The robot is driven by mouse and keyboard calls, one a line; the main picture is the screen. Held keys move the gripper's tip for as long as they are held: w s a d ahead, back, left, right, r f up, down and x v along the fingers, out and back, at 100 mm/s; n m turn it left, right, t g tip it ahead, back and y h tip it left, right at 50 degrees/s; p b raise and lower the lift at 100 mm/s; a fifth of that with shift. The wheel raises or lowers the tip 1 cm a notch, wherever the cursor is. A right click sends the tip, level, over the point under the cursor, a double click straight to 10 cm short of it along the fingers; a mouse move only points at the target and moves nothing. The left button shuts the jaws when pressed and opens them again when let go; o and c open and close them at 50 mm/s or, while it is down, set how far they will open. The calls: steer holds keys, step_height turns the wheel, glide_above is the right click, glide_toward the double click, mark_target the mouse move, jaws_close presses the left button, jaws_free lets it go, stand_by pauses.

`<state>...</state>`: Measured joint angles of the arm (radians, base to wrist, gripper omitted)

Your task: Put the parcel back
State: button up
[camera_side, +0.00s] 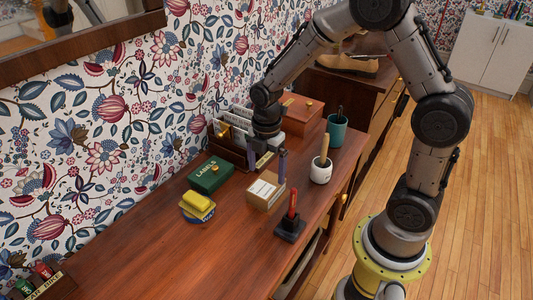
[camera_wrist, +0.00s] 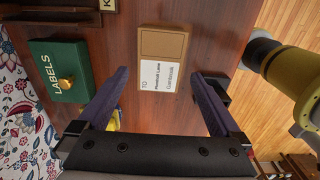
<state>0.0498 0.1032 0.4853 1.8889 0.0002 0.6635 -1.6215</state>
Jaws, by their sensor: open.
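The parcel (camera_side: 262,190) is a small brown cardboard box with a white address label on top. It sits on the wooden desk near the front edge. In the wrist view the parcel (camera_wrist: 163,45) lies ahead of and between the fingers, its label facing me. My gripper (camera_side: 267,166) points down over the parcel with its fingers apart. In the wrist view my gripper (camera_wrist: 160,76) shows two purple-grey fingers with nothing held; the gap is wider than the parcel. I cannot tell the exact height between fingertips and parcel.
Left of the parcel are a green LABELS box (camera_side: 210,174) and a yellow block on a blue tin (camera_side: 198,206). A red-handled item in a black stand (camera_side: 290,222) and a white cup (camera_side: 321,170) stand to its right. A letter rack (camera_side: 228,143) is behind.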

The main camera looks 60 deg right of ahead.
mark_target(266, 184)
steer(key=s+a+r+m+t, duration=0.1)
steer(key=s+r+m, duration=0.3)
steer(key=r, duration=0.4)
steer(key=s+r+m+t, duration=0.2)
steer(key=s+r+m, duration=0.2)
steer(key=r, duration=0.4)
steer(key=s+r+m+t, duration=0.2)
steer(key=s+m, duration=0.8)
steer(key=shift+s+a+t, duration=0.15)
steer(key=shift+a+t, duration=0.15)
steer(key=shift+a, duration=0.05)
